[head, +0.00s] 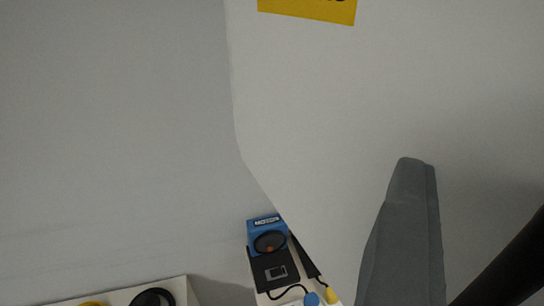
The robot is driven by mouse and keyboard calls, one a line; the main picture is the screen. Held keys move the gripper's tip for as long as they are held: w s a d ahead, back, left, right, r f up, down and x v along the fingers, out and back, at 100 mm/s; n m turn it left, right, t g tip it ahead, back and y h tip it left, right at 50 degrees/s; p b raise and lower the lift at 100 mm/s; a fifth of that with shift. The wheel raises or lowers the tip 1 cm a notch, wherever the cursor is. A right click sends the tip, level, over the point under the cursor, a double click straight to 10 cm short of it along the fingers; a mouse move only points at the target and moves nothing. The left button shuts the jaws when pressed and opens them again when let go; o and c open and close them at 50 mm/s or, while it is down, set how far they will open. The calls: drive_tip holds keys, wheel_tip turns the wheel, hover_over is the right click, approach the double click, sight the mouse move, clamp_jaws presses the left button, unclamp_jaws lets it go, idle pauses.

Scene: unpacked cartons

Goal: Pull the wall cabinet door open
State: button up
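A large pale panel (330,110) fills the right and middle of the head view. It has a yellow label (310,9) cut off at the top edge. It may be the wall cabinet door, but I cannot tell for sure. No hinge or clear handle shows. One grey finger of my gripper (405,235) points up in front of the panel at the lower right. I cannot tell whether it touches the panel. A dark bar (510,262) enters at the lower right corner; what it is, I cannot tell.
Beyond the panel's lower left edge, a blue box (262,224), a black flat square (273,271) and small blue and yellow pieces sit on a pale surface. A pale box or ledge (178,285) with round black and yellow items is at the bottom left. A plain grey wall (110,130) fills the left.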

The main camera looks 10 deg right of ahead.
drive_tip(key=shift+s, duration=0.1)
drive_tip(key=v, duration=1.7)
idle(0.5)
drive_tip(key=shift+a, duration=0.15)
idle(0.3)
drive_tip(key=w+d+f+n+g+y, duration=0.1)
drive_tip(key=w+d+f+n+y, duration=0.2)
drive_tip(key=f, duration=0.6)
drive_tip(key=d+f+n+y, duration=0.3)
drive_tip(key=f+n+y, duration=0.2)
drive_tip(key=f, duration=0.4)
drive_tip(key=s+d+f+t+y, duration=0.3)
drive_tip(key=d+f, duration=0.4)
drive_tip(key=f, duration=0.4)
drive_tip(key=shift+s+t, duration=0.7)
drive_tip(key=shift+s, duration=0.4)
